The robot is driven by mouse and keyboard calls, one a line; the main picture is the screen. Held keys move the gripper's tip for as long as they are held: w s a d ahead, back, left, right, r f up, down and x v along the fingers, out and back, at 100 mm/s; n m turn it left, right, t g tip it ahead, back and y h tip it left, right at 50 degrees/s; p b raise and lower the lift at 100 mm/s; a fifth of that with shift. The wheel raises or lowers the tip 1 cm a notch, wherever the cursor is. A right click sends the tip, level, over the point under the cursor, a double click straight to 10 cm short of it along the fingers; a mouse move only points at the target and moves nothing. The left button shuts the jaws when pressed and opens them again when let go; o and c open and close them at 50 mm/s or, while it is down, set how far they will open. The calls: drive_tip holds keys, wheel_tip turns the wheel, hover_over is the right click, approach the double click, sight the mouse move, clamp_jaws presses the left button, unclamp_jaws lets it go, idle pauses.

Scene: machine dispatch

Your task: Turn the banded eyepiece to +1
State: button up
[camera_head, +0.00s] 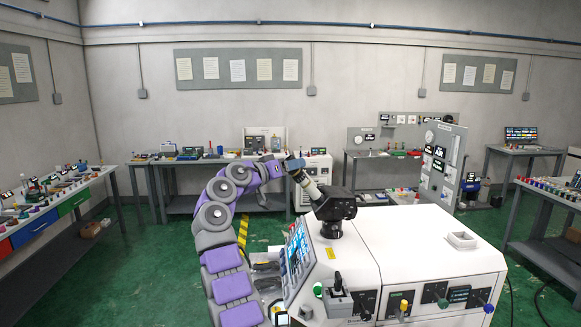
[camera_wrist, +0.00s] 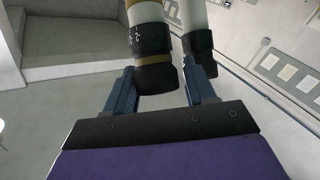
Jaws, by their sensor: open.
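The banded eyepiece (camera_wrist: 150,50) shows in the wrist view as a white tube with a gold band at its upper edge, a dark ring with small white marks and a black end. The marks are too small to read surely. My gripper (camera_wrist: 158,68) is open, one blue finger on each side of its black end, with a gap at least on the left. A second eyepiece (camera_wrist: 197,40), with no band in view, is close to the right finger. In the head view my gripper (camera_head: 294,165) is at the eyepieces (camera_head: 311,187) above the black microscope head (camera_head: 335,206).
The white machine (camera_head: 410,250) carries the microscope, a tilted screen (camera_head: 298,246) and several front knobs. A white square holder (camera_head: 462,240) sits on its top. Benches with equipment line the walls, and a left bench (camera_head: 50,215) holds small parts. Green floor is open on the left.

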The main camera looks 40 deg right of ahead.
drive_tip(key=c, duration=0.7)
